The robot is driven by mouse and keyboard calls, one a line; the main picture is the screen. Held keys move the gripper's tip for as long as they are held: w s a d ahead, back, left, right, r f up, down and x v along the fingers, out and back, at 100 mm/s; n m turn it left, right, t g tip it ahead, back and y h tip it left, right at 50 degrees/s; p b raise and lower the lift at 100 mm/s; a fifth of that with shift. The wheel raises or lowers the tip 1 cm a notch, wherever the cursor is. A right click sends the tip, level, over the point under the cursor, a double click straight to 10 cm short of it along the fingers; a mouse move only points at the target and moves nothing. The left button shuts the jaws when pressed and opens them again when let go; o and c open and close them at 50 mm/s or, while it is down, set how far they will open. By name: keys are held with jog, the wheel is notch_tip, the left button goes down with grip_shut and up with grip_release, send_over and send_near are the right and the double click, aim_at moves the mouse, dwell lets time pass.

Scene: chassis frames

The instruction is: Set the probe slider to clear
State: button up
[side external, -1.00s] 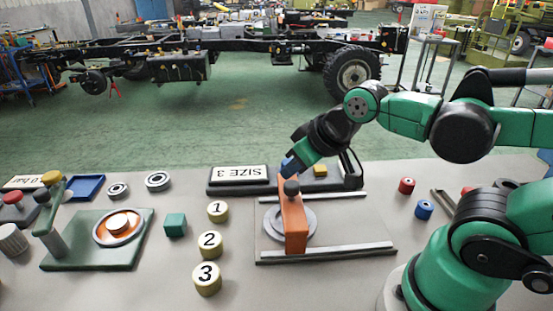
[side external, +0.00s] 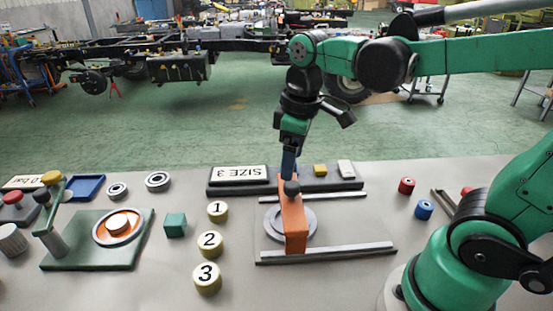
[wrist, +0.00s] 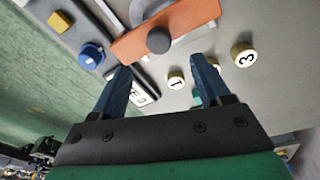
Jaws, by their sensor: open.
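The orange slider bar (side external: 294,228) with a dark round knob (side external: 292,188) lies across a plate with two metal rails (side external: 325,253). A grey disc (side external: 272,222) sits under the bar. In the wrist view the orange bar (wrist: 190,22) and its knob (wrist: 159,40) lie just beyond the fingertips. My gripper (side external: 289,174) points down just above the knob in the side view. In the wrist view my gripper's blue fingers (wrist: 160,66) are apart, with nothing held between them. I cannot tell whether a finger touches the knob. No "clear" label is readable.
A dark console with a "SIZE 3" display (side external: 239,175), a yellow button (side external: 320,170) and a white button (side external: 346,168) stands behind the bar. A blue knob (wrist: 92,55) shows in the wrist view. Numbered cylinders (side external: 210,243) and a green cube (side external: 175,225) stand left.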

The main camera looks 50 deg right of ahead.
aim_at(292, 183)
jog(key=shift+w+d+n+g, duration=0.15)
jog(key=shift+n+g, duration=0.45)
jog(key=shift+g, duration=0.1)
jog(key=shift+f, duration=2.7)
grip_shut()
